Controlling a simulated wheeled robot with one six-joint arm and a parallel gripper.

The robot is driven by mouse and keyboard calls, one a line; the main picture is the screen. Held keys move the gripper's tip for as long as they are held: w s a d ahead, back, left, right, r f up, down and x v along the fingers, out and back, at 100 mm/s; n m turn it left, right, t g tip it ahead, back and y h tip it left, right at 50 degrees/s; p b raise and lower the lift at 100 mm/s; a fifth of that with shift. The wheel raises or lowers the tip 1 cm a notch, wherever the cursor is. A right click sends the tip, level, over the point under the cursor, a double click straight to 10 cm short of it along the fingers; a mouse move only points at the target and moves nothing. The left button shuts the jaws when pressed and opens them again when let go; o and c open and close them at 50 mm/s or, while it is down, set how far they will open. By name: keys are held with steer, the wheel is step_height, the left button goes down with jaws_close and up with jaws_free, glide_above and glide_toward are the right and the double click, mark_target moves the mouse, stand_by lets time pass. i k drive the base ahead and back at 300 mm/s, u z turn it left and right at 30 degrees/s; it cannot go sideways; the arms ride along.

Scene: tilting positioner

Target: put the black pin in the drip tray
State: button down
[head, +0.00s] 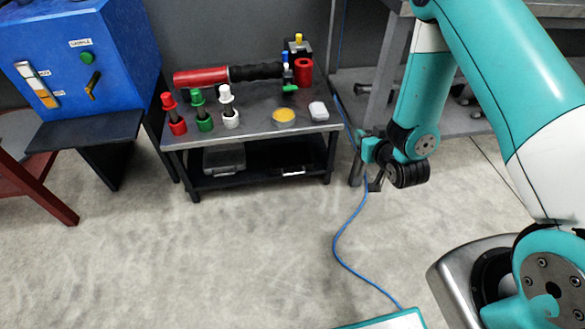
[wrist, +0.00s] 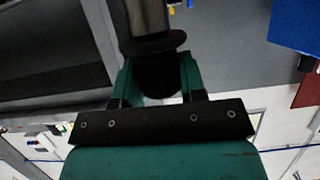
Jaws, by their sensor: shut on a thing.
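My gripper (head: 366,151) is raised to the right of the low cart in the head view. In the wrist view its green fingers (wrist: 158,82) are shut on the black pin (wrist: 150,18), a dark cylinder with a wider collar and a dark end between the fingers. The pin's far end runs out of the top of that picture. In the head view the pin is small and hard to separate from the gripper.
A blue box (head: 76,68) stands at left. A blue cable (head: 340,240) crosses open floor.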

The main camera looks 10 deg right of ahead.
mark_target(302, 163)
steer(key=z, duration=0.85)
steer(key=i, duration=1)
steer(key=z, duration=0.15)
